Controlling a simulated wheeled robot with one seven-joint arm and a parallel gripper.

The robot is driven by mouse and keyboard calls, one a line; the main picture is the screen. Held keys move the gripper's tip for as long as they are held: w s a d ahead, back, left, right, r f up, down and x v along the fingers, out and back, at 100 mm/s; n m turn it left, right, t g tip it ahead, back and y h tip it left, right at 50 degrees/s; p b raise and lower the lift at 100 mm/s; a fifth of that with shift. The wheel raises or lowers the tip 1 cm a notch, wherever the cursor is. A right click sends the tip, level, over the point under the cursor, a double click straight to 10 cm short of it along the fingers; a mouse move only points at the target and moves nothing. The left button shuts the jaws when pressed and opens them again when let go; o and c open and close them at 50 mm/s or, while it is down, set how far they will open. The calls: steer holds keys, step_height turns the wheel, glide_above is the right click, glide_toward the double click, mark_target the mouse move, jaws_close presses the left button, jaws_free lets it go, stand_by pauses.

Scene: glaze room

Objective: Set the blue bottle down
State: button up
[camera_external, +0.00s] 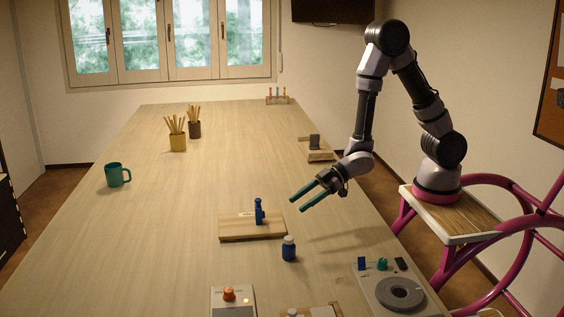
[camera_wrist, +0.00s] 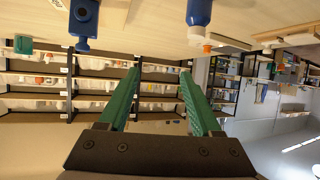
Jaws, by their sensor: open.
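The blue bottle (camera_external: 289,250) with a pale cap stands upright on the bare tabletop, in front of a wooden board (camera_external: 232,232). In the wrist view the blue bottle (camera_wrist: 199,12) shows at the top, upside down in the picture. A second, darker blue object (camera_external: 259,212) stands on the board; it also shows in the wrist view (camera_wrist: 84,20). My gripper (camera_external: 297,204) has green fingers, spread apart and empty. It is above the table, up and to the right of the bottle in the external view. The wrist view shows clear space between the fingertips (camera_wrist: 160,74).
A device with a grey disc (camera_external: 399,293) sits at the right edge. A box with an orange knob (camera_external: 229,295) is at the front. A teal mug (camera_external: 117,174) and two brush pots (camera_external: 178,142) stand farther left. The middle of the table is clear.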

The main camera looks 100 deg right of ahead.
steer(key=s+d+r+m+g+h, duration=0.1)
steer(key=s+d+r+m+h, duration=0.2)
steer(key=r, duration=0.5)
steer(key=s+d+r+m+g, duration=0.1)
steer(key=s+d+r, duration=0.25)
steer(key=r, duration=0.45)
steer(key=s+r+m+g, duration=0.1)
steer(key=s+r, duration=0.2)
steer(key=s, duration=0.3)
steer(key=s+r+m+g, duration=0.1)
steer(key=s+r, duration=0.2)
steer(key=s, duration=0.4)
steer(key=s+r+m+g+y, duration=0.1)
steer(key=s+r+m, duration=0.1)
steer(key=s, duration=0.5)
steer(key=shift+s+r, duration=0.2)
steer(key=shift+r, duration=0.6)
